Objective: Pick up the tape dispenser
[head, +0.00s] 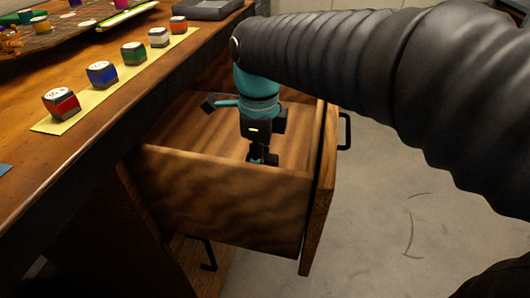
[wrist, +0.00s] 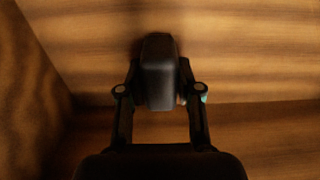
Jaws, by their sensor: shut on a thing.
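My gripper (head: 262,158) reaches down into an open wooden drawer (head: 225,200) under the desk in the head view. In the wrist view, my gripper (wrist: 160,105) is shut on a dark, rounded object, which appears to be the tape dispenser (wrist: 158,65). A small teal spot shows beside the right finger. The wooden inside of the drawer shows around it.
Several coloured paint jars (head: 103,73) stand on a yellow strip on the desk (head: 100,125). A grey tray (head: 205,8) lies at the desk's back edge. Open concrete floor (head: 400,220) lies to the right.

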